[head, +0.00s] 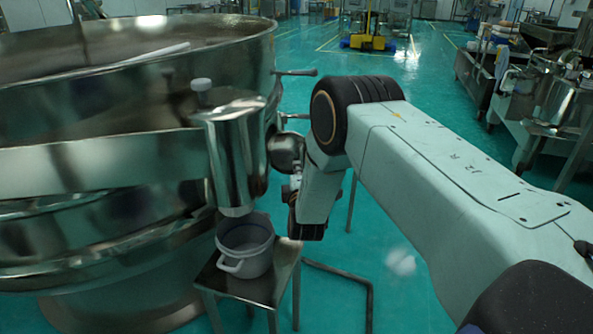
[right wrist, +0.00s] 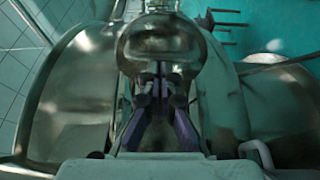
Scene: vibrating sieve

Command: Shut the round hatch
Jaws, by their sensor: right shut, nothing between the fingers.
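The round hatch appears to be the small shiny metal dome (head: 286,150) on the right side of the sieve, beside the steel spout, in the head view. In the right wrist view the dome (right wrist: 160,45) fills the top middle and mirrors my fingers. My right gripper (right wrist: 160,94) is shut and empty, pointing at the dome at very close range. I cannot tell if it touches. In the head view it is mostly hidden by my wrist, just below the dome. The hatch's hinge and opening are hidden. My left gripper is not in view.
The large metal sieve (head: 100,165) fills the left. A steel spout (head: 235,160) hangs over a white pot (head: 245,250) on a small metal stool (head: 262,288). A handle rod (head: 297,72) sticks out from the sieve. Green floor is open behind my right arm.

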